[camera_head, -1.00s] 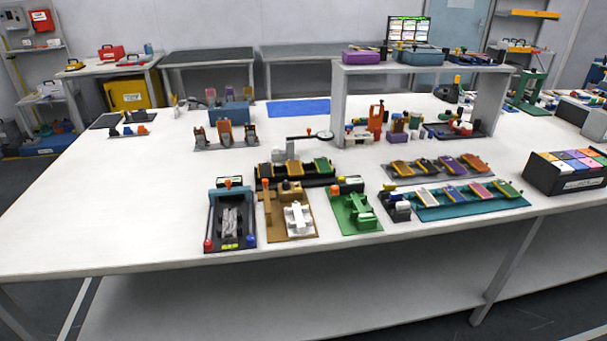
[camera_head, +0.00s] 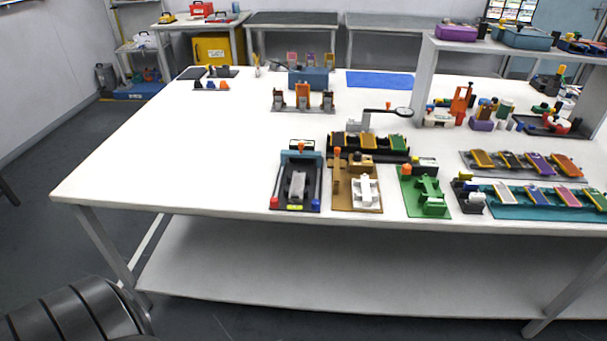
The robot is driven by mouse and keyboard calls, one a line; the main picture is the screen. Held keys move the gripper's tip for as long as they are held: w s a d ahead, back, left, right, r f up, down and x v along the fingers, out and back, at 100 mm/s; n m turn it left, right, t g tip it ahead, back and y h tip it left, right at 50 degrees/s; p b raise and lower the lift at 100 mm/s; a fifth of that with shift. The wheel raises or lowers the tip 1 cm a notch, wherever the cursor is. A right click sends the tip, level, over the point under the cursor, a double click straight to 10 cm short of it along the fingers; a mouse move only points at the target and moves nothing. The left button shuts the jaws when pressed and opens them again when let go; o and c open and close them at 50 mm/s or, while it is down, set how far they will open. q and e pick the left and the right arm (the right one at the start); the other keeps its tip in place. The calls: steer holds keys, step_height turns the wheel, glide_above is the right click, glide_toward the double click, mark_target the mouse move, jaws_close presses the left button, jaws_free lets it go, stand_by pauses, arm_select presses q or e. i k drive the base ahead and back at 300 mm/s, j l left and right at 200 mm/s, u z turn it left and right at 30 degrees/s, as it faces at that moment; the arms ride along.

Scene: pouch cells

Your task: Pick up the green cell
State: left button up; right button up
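A green flat cell (camera_head: 398,143) lies tilted at the right end of a black rack (camera_head: 370,156) near the middle of the white table, beside yellow and dark cells. Another green cell (camera_head: 596,200) lies at the right end of the teal tray (camera_head: 520,210), cut by the picture's right edge. I cannot tell which one is meant. A green fixture (camera_head: 428,196) stands on a green plate near the front edge. Neither of my grippers is in view.
The white table (camera_head: 180,160) is clear on its left. A blue-and-black fixture (camera_head: 296,180) and a brown fixture (camera_head: 357,185) stand near the front edge. A magnifier (camera_head: 402,113) stands behind the black rack. A raised shelf (camera_head: 424,75) stands at right.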

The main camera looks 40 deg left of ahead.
mark_target(397, 142)
steer(key=i+l+u, duration=0.2)
steer(key=i+l, duration=0.25)
steer(key=i+l+u, duration=0.2)
steer(key=i+l, duration=0.2)
steer(key=l, duration=0.25)
